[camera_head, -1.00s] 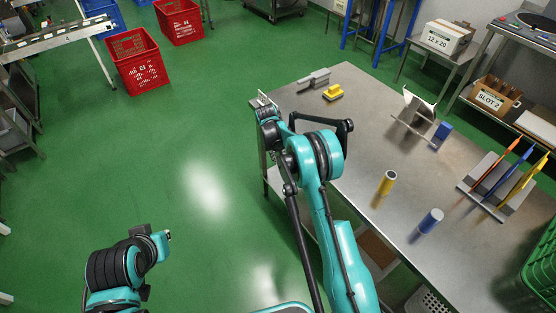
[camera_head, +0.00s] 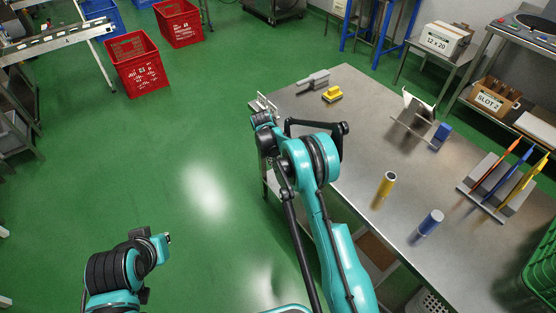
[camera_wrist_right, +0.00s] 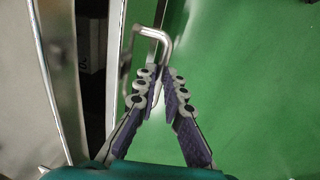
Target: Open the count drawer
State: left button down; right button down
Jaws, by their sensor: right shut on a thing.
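The count drawer's grey metal front (camera_wrist_right: 113,60) shows upright in the right wrist view, left of my fingers. Its bent metal handle (camera_wrist_right: 155,33) sticks out to the right. My right gripper (camera_wrist_right: 158,75) is shut on this handle. A dark gap lies between the drawer front and the table edge, so the drawer is pulled partly out. In the head view my right wrist is at the far left end of the steel table (camera_head: 345,120) and hides much of the drawer. My left gripper (camera_head: 163,239) is low at the left, over the floor; its fingers are too small to read.
A grey tool (camera_head: 314,79) and a yellow block (camera_head: 332,94) lie on the table near the drawer. Yellow (camera_head: 384,188) and blue (camera_head: 428,224) cylinders stand nearer. Red crates (camera_head: 138,64) are on the floor at the back left. Green floor left of the table is clear.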

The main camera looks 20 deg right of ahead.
jog(key=s+a, duration=0.4)
jog(key=a, duration=0.9)
jog(key=s+a, duration=0.5)
jog(key=a, duration=0.8)
jog(key=shift+s+b, duration=0.2)
jog(key=shift+b, duration=0.2)
jog(key=c, duration=1.9)
grip_release()
jog(key=shift+d, duration=0.1)
jog(key=r, duration=0.4)
jog(key=a+r, duration=0.1)
jog(key=r, duration=0.2)
jog(key=a+r, duration=0.1)
jog(key=r, duration=0.3)
jog(key=shift+s+a+r, duration=0.15)
jog(key=shift+s+r, duration=0.2)
jog(key=shift+s, duration=0.05)
